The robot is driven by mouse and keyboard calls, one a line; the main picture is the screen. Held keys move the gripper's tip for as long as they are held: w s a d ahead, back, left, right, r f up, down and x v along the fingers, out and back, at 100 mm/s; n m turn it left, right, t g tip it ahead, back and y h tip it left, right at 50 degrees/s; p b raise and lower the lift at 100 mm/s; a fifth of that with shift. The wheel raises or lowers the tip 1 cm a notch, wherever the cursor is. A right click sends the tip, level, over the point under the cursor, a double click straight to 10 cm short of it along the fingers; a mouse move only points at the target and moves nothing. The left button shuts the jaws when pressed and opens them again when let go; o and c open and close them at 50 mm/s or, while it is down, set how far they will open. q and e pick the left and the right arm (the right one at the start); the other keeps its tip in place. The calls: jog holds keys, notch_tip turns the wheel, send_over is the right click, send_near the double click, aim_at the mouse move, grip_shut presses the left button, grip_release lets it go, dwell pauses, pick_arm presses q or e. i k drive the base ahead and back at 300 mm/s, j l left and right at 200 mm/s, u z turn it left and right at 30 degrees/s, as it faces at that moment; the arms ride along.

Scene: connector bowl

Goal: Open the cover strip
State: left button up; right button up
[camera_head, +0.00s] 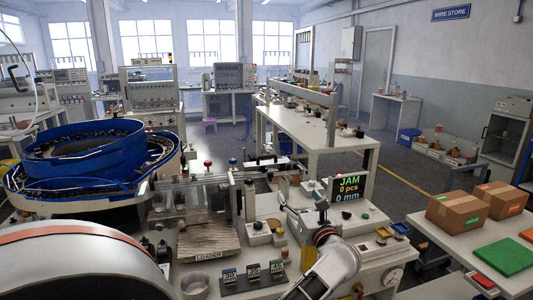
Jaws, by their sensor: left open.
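A clear, box-like guard (196,199) stands between the blue feeder bowl (82,145) and the middle of the machine bench. A narrow track (262,172) runs to the right of it, with small fittings on top. I cannot tell which narrow part along this track is the cover strip, or whether it is up or down. My right gripper is not in view.
A display (348,189) reads JAM, 0 pcs, 0 mm. In front lie a loader stack (208,240), a metal cup (195,286) and several numbered blocks (253,273). A side table at right holds cardboard boxes (458,209) and a green tray (503,256).

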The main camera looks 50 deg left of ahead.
aim_at(275, 162)
jog(key=i+j, duration=0.15)
jog(key=j, duration=0.25)
jog(key=i+j, duration=0.15)
jog(key=j, duration=0.3)
jog(key=i+j, duration=0.15)
jog(key=j, duration=0.25)
